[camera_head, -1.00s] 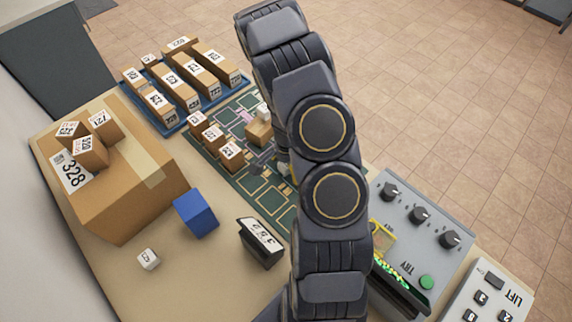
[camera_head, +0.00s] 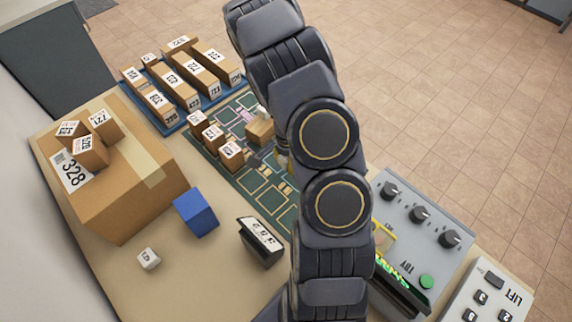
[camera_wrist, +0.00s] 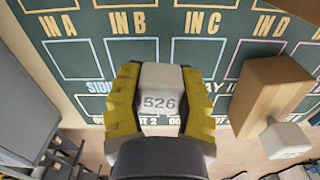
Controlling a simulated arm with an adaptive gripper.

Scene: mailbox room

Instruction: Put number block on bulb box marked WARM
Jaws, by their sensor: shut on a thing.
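In the wrist view, my gripper (camera_wrist: 160,105) has yellow ridged fingers shut on a pale grey number block (camera_wrist: 158,88) marked 526. The block is above the dark green mat. My gripper is mostly hidden by my arm in the head view, near the mat's middle. In the wrist view, a brown box (camera_wrist: 262,95) stands to the right of the gripper, with another pale block (camera_wrist: 284,140) by its near end. The box also shows in the head view (camera_head: 259,132). I cannot read WARM on any box.
The green mat (camera_wrist: 75,60) has outlined cells lettered IN A to IN D. Several small brown boxes (camera_head: 231,152) stand on it. A blue tray (camera_head: 165,128) holds long boxes.

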